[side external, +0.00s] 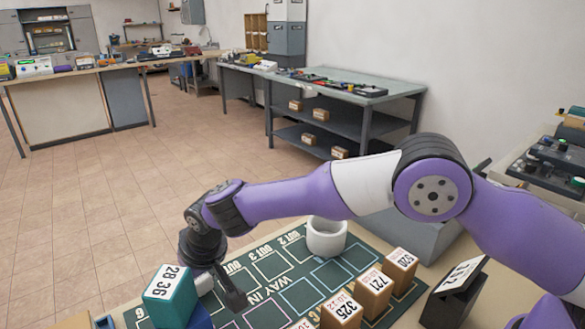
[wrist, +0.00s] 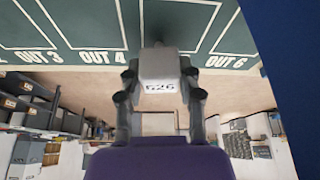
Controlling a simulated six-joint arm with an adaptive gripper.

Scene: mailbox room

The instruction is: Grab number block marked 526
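The block marked 526 (wrist: 160,70) is pale grey. In the wrist view it is between the two fingers of my gripper (wrist: 159,80), its number facing the camera. One fingertip lies close along each side of it. I cannot tell whether the fingers press on it or whether it is lifted. In the side view my gripper (side external: 236,298) is low over the mat's left part. A white piece (side external: 203,283) shows beside it, its number hidden.
The green mat (side external: 262,314) is marked OUT and WAY IN. A teal block 28 36 (side external: 171,284) stands left. Blocks 325 (side external: 342,311), 721 (side external: 372,291) and 520 (side external: 400,270) stand right. A white cup (side external: 326,238) is at the back, a dark number stand (side external: 455,295) far right.

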